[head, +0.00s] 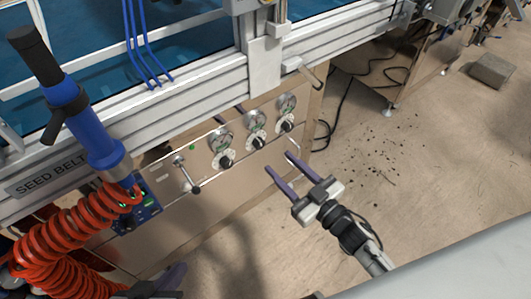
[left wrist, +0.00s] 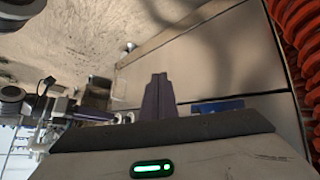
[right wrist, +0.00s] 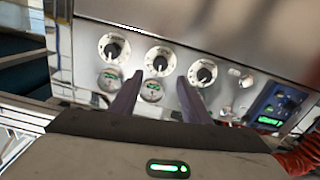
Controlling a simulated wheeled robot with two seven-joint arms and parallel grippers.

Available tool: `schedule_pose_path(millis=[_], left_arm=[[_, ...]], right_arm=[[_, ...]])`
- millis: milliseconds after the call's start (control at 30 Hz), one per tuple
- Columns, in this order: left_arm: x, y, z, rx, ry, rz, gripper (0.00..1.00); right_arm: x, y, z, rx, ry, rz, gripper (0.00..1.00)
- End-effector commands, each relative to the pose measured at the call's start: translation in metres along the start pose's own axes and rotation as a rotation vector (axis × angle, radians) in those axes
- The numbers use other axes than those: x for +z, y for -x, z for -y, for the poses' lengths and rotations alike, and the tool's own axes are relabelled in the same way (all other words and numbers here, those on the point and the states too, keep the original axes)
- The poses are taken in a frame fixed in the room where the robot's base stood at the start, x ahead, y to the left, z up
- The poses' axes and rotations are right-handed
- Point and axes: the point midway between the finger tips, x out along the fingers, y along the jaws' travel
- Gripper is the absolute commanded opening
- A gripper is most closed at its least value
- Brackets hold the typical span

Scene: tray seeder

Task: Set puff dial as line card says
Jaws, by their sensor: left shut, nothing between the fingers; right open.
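A metal panel (head: 165,215) carries three dials with black knobs and white scales: left (head: 226,161), middle (head: 257,143) and right (head: 286,125). A round gauge sits above each. The dial labels are too small to read, so I cannot tell which is the puff dial. I cannot make out a line card. My right gripper (head: 278,163) is open and empty, pointing at the panel. In the right wrist view its fingers straddle the line of the middle dial (right wrist: 160,61), apparently not touching it. My left gripper (left wrist: 158,78) is shut and empty, low beside the panel.
A black-handled lever (head: 188,177) juts from the panel left of the dials. A blue box with a green display (right wrist: 275,106) and a red coiled hose (head: 75,235) are further left in the head view.

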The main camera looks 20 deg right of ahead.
Motion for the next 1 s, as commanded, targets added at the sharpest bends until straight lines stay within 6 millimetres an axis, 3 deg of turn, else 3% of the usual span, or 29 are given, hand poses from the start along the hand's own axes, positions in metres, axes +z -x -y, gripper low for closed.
schedule_pose_path(millis=[200,400,800,1000], left_arm=[[0.004,-0.009,-0.004,0.022,-0.02,0.031,0.0],[0.006,-0.013,-0.006,0.037,-0.035,0.056,0.0],[0.006,-0.013,-0.008,0.043,-0.04,0.066,0.0],[0.006,-0.013,-0.008,0.042,-0.04,0.066,0.0]], right_arm=[[0.002,-0.043,0.0,0.001,-0.002,-0.002,0.43],[0.001,-0.07,0.0,0.001,-0.002,-0.001,0.43],[0.001,-0.078,0.001,0.001,-0.002,0.002,0.43],[0.001,-0.078,0.0,0.001,-0.002,0.002,0.11]])
